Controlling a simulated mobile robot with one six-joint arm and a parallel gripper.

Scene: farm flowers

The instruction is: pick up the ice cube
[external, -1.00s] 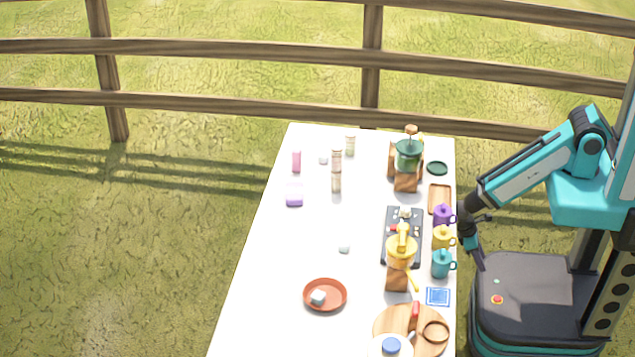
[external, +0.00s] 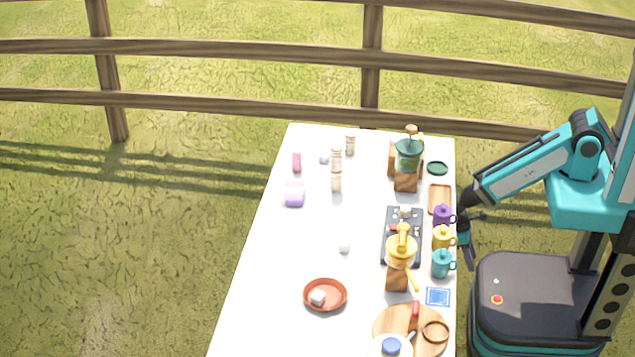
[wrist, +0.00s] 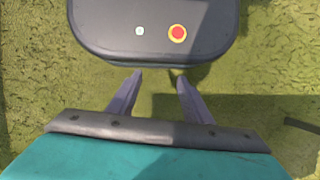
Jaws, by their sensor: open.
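Small pale cubes that could be ice show in the external view. One pale cube (external: 344,247) lies alone on the middle of the white table. Another pale cube (external: 318,298) sits in a shallow red-brown dish (external: 325,308), and a small greyish cube (external: 324,159) lies near the far end. I cannot tell for certain which is the ice cube. My gripper (external: 474,248) hangs beside the table's right edge, apart from all cubes. In the wrist view my gripper (wrist: 157,78) is open and empty, pointing toward my base, with no cube in sight.
Mugs, including a teal mug (external: 441,264), line the white table's (external: 270,265) right edge near my gripper. A yellow dripper (external: 401,250) on a wooden stand and a black tray (external: 417,213) stand behind them. The table's left-middle is mostly clear.

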